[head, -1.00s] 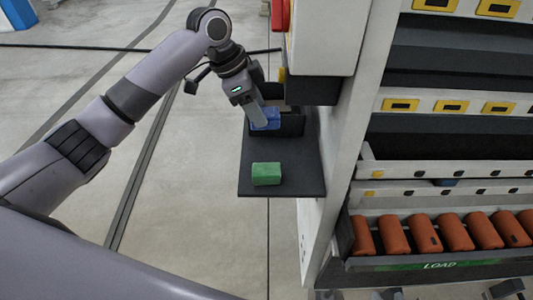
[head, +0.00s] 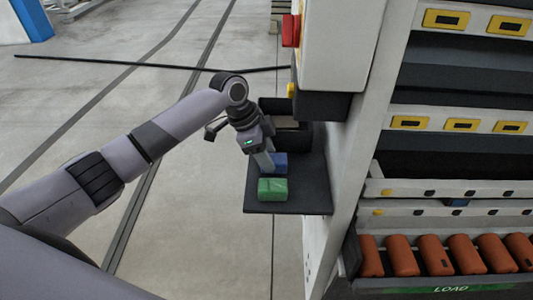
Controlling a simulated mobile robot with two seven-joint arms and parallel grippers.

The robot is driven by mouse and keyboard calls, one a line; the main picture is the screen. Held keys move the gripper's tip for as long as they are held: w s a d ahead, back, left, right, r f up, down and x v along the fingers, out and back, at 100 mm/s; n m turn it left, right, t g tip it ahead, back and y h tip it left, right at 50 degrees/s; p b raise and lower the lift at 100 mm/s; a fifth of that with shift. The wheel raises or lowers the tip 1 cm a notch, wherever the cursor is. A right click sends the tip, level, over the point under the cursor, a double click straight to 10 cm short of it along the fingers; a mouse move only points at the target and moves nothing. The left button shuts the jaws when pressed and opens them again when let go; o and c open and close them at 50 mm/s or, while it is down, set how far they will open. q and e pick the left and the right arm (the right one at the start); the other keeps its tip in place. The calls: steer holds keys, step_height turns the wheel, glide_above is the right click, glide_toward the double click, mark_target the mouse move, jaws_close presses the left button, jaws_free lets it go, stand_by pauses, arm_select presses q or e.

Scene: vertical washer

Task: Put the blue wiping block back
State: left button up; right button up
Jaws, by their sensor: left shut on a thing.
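The blue wiping block (head: 280,161) is at my left gripper (head: 268,168), which is shut on it. The block is over the dark side shelf (head: 310,196), just behind the green block (head: 273,189). I cannot tell whether the blue block touches the shelf. The green block lies near the shelf's front edge. A dark open box (head: 292,136) stands at the back of the shelf, behind the blue block. The gripper's fingers partly hide the blue block. My right gripper is not in view.
The machine's white side wall (head: 350,150) borders the shelf on the right. A grey-white housing with a red part (head: 290,31) overhangs the back. Several orange cylinders (head: 435,255) lie in the loading tray at lower right. Open floor lies left of the shelf.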

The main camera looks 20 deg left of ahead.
arm_select(q)
steer(key=shift+f, duration=0.1)
steer(key=o, duration=0.9)
steer(key=p+v, duration=0.1)
steer(key=v, duration=1.1)
steer(key=shift+r, duration=0.25)
